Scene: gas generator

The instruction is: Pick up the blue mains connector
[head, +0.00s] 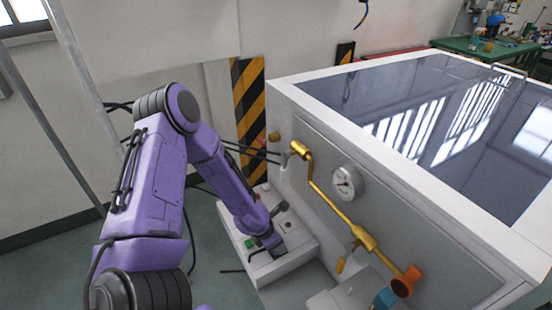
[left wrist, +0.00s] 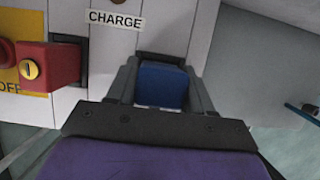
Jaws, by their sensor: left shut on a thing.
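The blue mains connector (left wrist: 162,85) is between the fingers of my left gripper (left wrist: 161,78) in the left wrist view. The gripper is shut on it, with a dark finger on each side. It is just below the panel's CHARGE label (left wrist: 115,20), and I cannot tell whether it touches the panel. In the head view my left gripper (head: 270,240) is low at the white control box of the generator, and the connector is hidden there. My right gripper is not in view.
A red switch (left wrist: 47,68) on a yellow plate sits left of the gripper. In the head view, the generator's side carries a yellow pipe (head: 325,195), a gauge (head: 348,183) and an orange fitting (head: 407,281). A green workbench (head: 480,50) stands far back.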

